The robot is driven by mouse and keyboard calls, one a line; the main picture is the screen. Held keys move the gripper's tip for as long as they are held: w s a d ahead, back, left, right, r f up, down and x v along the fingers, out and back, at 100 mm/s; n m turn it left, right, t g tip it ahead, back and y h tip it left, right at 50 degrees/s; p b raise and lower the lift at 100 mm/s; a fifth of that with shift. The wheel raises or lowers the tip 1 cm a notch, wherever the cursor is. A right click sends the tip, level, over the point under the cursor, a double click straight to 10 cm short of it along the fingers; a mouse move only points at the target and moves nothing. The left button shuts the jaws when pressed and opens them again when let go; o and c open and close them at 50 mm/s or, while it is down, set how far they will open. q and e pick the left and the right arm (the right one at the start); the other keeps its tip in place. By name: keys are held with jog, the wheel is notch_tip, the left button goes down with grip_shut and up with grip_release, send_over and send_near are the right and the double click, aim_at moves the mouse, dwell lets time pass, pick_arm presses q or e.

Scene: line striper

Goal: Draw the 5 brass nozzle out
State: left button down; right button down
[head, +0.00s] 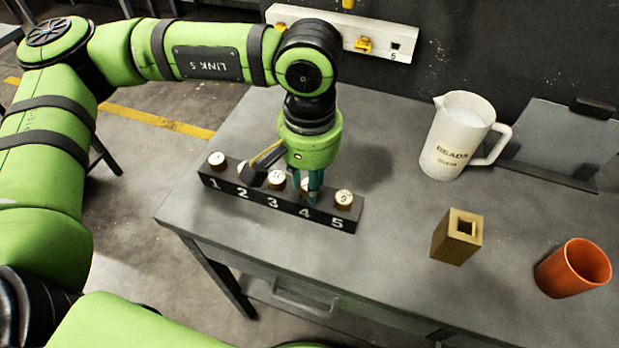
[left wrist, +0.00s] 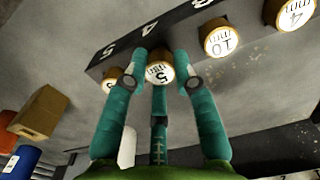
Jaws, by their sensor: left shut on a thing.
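A long black rack (head: 282,203), numbered 1 to 5 on its front, lies on the grey table with brass, white-topped nozzles in it. My left gripper (head: 308,196) points down over position 4. In the left wrist view its teal fingers (left wrist: 160,82) are shut around the nozzle marked 5 mm (left wrist: 159,73). That nozzle is mostly hidden in the head view. I cannot tell whether it is raised from its seat. A nozzle (head: 344,198) stands beside the fingers at position 5. Nozzles marked 10 mm (left wrist: 221,38) and 4 mm (left wrist: 291,14) also show in the wrist view. My right gripper is out of view.
A brass block with a square hole (head: 456,245) and an orange cup (head: 572,270) stand right of the rack. A white pitcher marked BEADS (head: 455,140) stands behind. A pale wall rail (head: 330,30) holds yellow pieces. Table between rack and brass block is clear.

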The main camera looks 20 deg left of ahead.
pick_arm(q)
jog(key=shift+r, duration=0.3)
jog(key=shift+r+p, duration=1.35)
jog(key=shift+r, duration=1.2)
jog(key=shift+f, duration=0.1)
